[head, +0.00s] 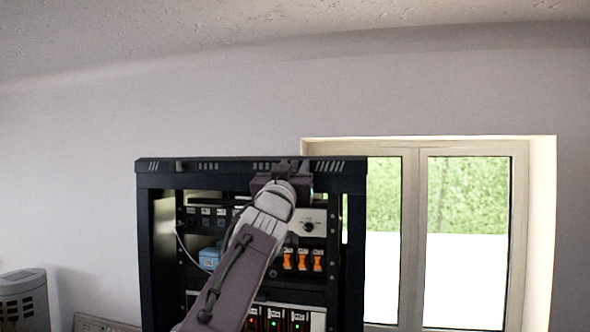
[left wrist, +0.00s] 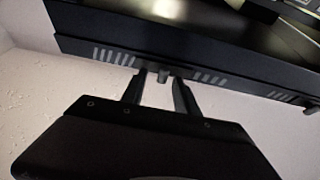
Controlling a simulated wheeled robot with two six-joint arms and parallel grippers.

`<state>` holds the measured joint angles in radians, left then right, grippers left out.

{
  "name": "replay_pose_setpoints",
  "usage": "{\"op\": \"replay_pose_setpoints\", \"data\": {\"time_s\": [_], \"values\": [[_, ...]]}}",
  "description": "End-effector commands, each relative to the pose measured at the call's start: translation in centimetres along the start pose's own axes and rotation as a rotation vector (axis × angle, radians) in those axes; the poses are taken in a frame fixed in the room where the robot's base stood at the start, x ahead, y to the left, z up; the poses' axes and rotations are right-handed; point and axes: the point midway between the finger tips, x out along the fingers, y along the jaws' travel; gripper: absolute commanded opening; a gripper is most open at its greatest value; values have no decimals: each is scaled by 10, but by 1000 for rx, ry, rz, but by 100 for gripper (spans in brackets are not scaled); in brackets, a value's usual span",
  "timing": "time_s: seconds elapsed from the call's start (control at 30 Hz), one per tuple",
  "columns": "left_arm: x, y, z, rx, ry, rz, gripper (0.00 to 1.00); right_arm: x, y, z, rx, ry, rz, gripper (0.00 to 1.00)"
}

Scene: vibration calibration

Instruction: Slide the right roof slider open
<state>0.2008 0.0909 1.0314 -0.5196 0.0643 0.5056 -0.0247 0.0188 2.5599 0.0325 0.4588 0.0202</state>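A black equipment rack (head: 152,184) stands in front of the wall in the head view. Its roof edge carries groups of slots and also shows in the left wrist view (left wrist: 90,36), where the picture is upside down. A small dark knob (left wrist: 163,75), which looks like the right roof slider's handle, sits on that edge between two slot groups. My left gripper (head: 284,169) is at the right part of the roof edge. In the left wrist view its two fingers (left wrist: 160,90) are apart, one on each side of the knob; contact is unclear. My right gripper is not in view.
Orange switches (head: 303,259), a blue device (head: 210,257) and several lit modules sit inside the open rack front. A window (head: 415,240) is behind it at the right. A grey appliance (head: 23,298) stands at lower left. The space above the roof looks clear.

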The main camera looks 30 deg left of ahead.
Motion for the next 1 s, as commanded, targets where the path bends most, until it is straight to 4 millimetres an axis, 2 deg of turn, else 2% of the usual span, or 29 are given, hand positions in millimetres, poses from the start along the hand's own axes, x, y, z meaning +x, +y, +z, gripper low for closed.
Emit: {"op": "replay_pose_setpoints", "data": {"time_s": [0.2, 0.4, 0.53, 0.93, 1.0], "values": [[-50, 3, 6, -1, 5, 3, 36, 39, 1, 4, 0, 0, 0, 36], [-82, 4, 3, 1, 4, 3, 36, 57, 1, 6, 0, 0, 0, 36], [-88, 5, 0, 1, 2, 3, 36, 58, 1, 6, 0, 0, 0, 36], [-88, 5, -1, 1, 2, 3, 36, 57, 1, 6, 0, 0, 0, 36], [-90, 7, 4, -1, 2, 7, 36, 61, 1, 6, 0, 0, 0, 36]]}}
